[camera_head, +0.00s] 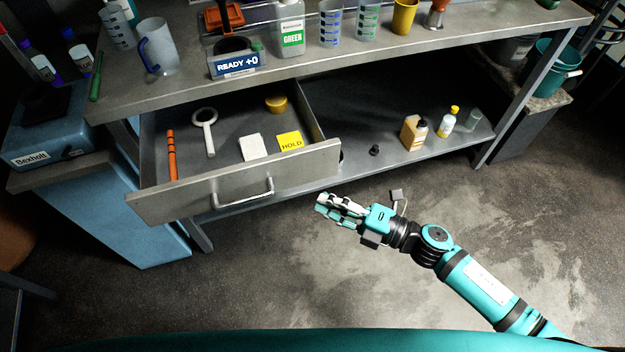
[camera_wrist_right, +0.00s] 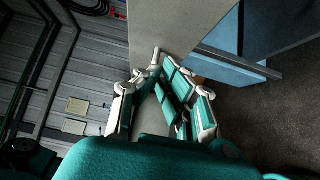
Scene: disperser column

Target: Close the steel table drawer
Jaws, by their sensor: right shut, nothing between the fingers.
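The steel table drawer (camera_head: 300,165) is pulled out from under the left part of the steel table (camera_head: 120,92) in the head view. Its front has a bar handle (camera_head: 245,196). Inside lie an orange tool, a white magnifier-like ring, a white block, a yellow HOLD note and a yellow round pot. My right gripper (camera_head: 322,208) is shut and empty. My left gripper is out of view.
Bottles (camera_head: 414,132) stand on the table's lower shelf, right of the drawer. Cups, bottles and a READY sign (camera_head: 236,64) crowd the tabletop. A blue cabinet (camera_head: 130,205) stands at the left, a teal bucket (camera_head: 553,68) at the right. The floor (camera_head: 300,290) in front is clear.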

